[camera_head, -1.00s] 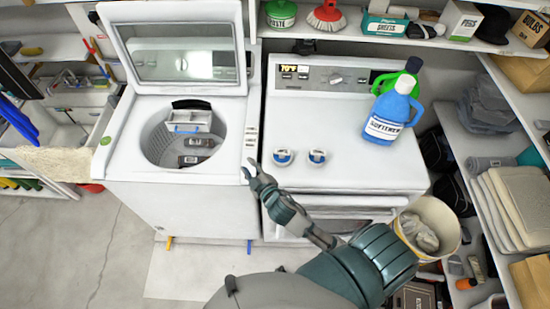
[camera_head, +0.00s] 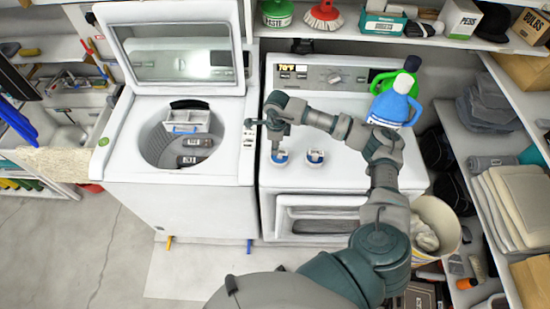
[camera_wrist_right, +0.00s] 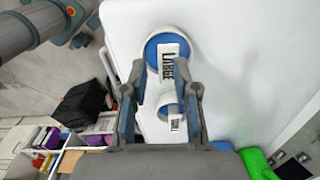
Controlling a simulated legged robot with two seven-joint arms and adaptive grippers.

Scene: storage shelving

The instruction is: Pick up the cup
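Two small round blue-and-white cups sit on the white dryer top (camera_head: 345,175). The left cup (camera_head: 280,157) is directly below my right gripper (camera_head: 277,148); the other cup (camera_head: 315,157) is just to its right. In the right wrist view my right gripper (camera_wrist_right: 160,68) has its fingers spread and empty. The cup with a "LARGE" label (camera_wrist_right: 158,44) lies beyond and between the fingertips. The other cup (camera_wrist_right: 177,110), its label hard to read, shows nearer, between the finger bases. I cannot tell whether the fingers touch the cup. My left gripper is not in view.
The open washing machine (camera_head: 175,205) stands left, with items inside its drum. A blue bottle (camera_head: 398,104) and a green one (camera_head: 412,64) stand at the dryer's back right. A bin (camera_head: 440,213) and right shelves flank my arm. The front dryer top is clear.

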